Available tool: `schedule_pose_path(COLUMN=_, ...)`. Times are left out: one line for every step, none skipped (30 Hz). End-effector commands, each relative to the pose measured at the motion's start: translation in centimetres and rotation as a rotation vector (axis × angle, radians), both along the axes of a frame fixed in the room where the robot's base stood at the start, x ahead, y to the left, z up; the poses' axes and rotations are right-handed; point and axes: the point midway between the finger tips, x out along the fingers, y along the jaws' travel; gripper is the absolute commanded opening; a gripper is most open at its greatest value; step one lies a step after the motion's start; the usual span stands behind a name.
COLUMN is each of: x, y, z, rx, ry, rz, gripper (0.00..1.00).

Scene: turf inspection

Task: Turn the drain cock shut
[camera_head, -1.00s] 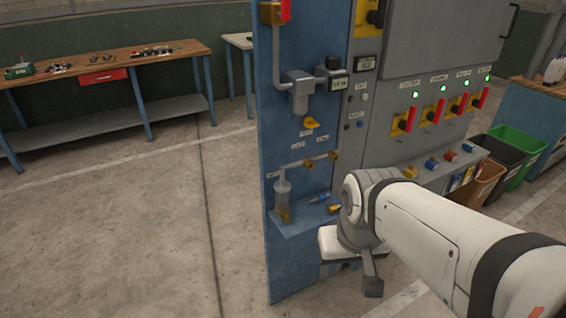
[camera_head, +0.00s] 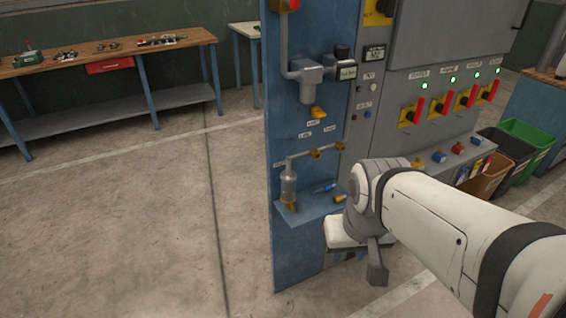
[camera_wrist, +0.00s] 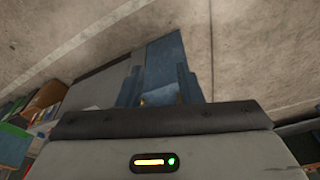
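A blue panel (camera_head: 292,240) carries grey pipework. A clear bowl (camera_head: 289,186) hangs from the lower pipe, with a brass-yellow fitting (camera_head: 290,205) at its foot, which looks like the drain cock; its handle angle is too small to tell.
A small blue shelf (camera_head: 309,212) under the bowl holds a blue-tipped item (camera_head: 324,188) and a brass one (camera_head: 340,198). Right stands a grey cabinet (camera_head: 395,140) with red-handled switches (camera_head: 412,112). Bins (camera_head: 530,140) stand beyond. The floor left of the panel is clear up to a workbench (camera_head: 110,70).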

Motion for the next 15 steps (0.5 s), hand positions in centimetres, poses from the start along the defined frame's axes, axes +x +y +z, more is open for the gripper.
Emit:
schedule_pose_path(x=0.5, y=-0.1, z=-0.5, rx=-0.004, ry=-0.009, rz=-0.001, gripper=0.33)
schedule_pose_path(x=1.0, y=-0.2, z=-0.9, rx=-0.008, ry=-0.020, rz=-0.001, gripper=0.33)
schedule_pose_path(x=1.9, y=-0.4, z=-1.6, rx=-0.015, ry=-0.041, rz=-0.001, gripper=0.33)
schedule_pose_path(x=2.8, y=-0.6, z=-2.2, rx=-0.022, ry=-0.062, rz=0.000, gripper=0.33)
schedule_pose_path(x=3.9, y=-0.8, z=-2.9, rx=-0.031, ry=-0.087, rz=0.002, gripper=0.33)
schedule_pose_path(x=5.5, y=-1.2, z=-3.9, rx=-0.042, ry=-0.128, rz=0.006, gripper=0.33)
schedule_pose_path(x=6.9, y=-1.4, z=-4.8, rx=-0.052, ry=-0.162, rz=0.010, gripper=0.33)
schedule_pose_path(x=8.3, y=-1.7, z=-5.7, rx=-0.060, ry=-0.198, rz=0.016, gripper=0.33)
schedule_pose_path(x=10.2, y=-2.0, z=-6.9, rx=-0.071, ry=-0.248, rz=0.025, gripper=0.33)
schedule_pose_path(x=11.6, y=-2.2, z=-7.7, rx=-0.078, ry=-0.286, rz=0.033, gripper=0.33)
schedule_pose_path(x=12.9, y=-2.3, z=-8.5, rx=-0.085, ry=-0.324, rz=0.043, gripper=0.33)
schedule_pose_path(x=14.7, y=-2.5, z=-9.6, rx=-0.091, ry=-0.376, rz=0.056, gripper=0.33)
schedule_pose_path(x=16.0, y=-2.6, z=-10.4, rx=-0.094, ry=-0.414, rz=0.067, gripper=0.33)
schedule_pose_path(x=17.2, y=-2.6, z=-11.2, rx=-0.095, ry=-0.452, rz=0.079, gripper=0.33)
schedule_pose_path(x=18.8, y=-2.6, z=-12.2, rx=-0.096, ry=-0.504, rz=0.095, gripper=0.33)
